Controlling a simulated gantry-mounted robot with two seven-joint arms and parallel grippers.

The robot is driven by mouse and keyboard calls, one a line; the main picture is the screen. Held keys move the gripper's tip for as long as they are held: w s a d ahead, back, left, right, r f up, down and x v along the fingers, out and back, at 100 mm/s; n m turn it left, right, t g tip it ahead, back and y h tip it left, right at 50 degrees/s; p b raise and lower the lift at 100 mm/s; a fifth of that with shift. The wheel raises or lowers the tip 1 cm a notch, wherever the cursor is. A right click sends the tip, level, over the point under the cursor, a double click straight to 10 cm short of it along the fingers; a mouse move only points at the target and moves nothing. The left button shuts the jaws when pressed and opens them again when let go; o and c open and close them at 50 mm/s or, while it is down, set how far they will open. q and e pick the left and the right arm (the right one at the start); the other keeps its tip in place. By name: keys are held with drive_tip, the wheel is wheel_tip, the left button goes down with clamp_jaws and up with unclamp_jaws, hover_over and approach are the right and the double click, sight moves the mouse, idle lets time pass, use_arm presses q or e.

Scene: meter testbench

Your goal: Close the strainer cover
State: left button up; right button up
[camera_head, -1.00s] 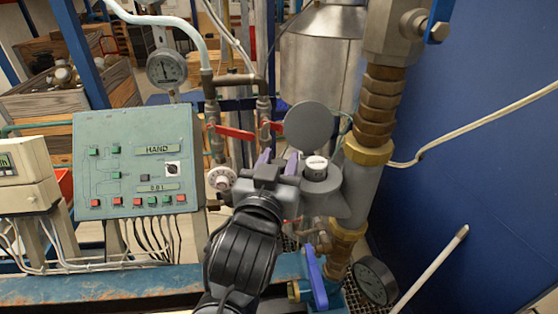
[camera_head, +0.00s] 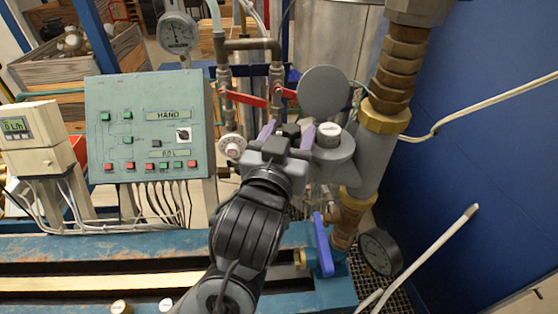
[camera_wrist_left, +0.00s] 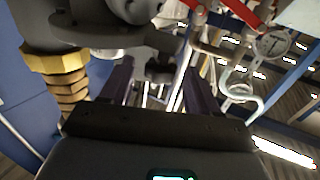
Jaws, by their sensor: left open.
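The strainer cover is probably the round grey disc (camera_head: 324,93), standing tilted up in the head view above a grey pipe body (camera_head: 336,158) with a white-topped round part (camera_head: 329,134). My left gripper (camera_head: 286,132) is just left of that body and below the disc, its purple fingers spread and apart from the disc. In the wrist view my left gripper (camera_wrist_left: 160,88) has nothing clearly between its fingers. Grey fittings there show close beyond and left of the fingers; I cannot tell which is the cover. My right gripper is not in view.
Red valve levers (camera_head: 245,98) and a white dial (camera_head: 232,147) are left of the gripper. A brass-ringed pipe (camera_head: 388,117) rises on the right. A blue-handled valve (camera_head: 323,245) and a pressure gauge (camera_head: 380,252) are below. A green control panel (camera_head: 148,130) stands left.

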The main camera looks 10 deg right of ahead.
use_arm(q)
drive_tip(key=b+v, duration=0.3)
drive_tip(key=v, duration=0.6)
drive_tip(key=shift+b, duration=0.3)
drive_tip(key=shift+f, duration=0.1)
